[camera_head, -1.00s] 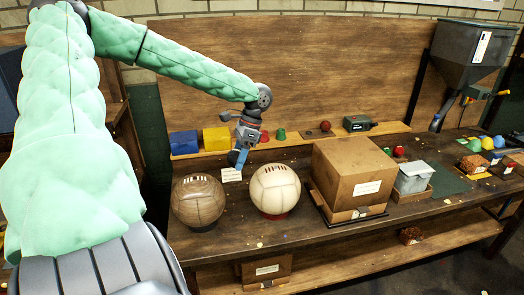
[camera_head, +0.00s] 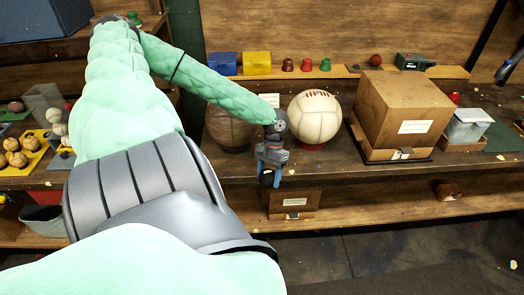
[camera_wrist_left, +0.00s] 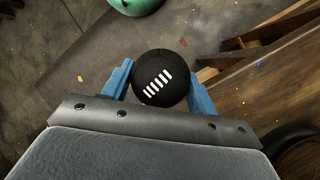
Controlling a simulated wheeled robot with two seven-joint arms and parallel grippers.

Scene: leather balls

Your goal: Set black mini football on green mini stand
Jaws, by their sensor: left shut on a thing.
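My left gripper (camera_head: 270,180) has its blue fingers shut on the black mini football (camera_wrist_left: 160,78), which has white lace marks in the left wrist view. In the head view the football (camera_head: 266,178) is small and partly hidden by the fingers. It is held in front of the workbench's front edge, clear of the bench top. My right gripper is not in view.
A large cream ball (camera_head: 315,117) on a red base and a brown ball (camera_head: 230,128) stand between the gripper and the ledge. A cardboard box (camera_head: 405,108) is to their right. Blue (camera_head: 222,63) and yellow (camera_head: 256,64) blocks sit on the ledge, left of the stands.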

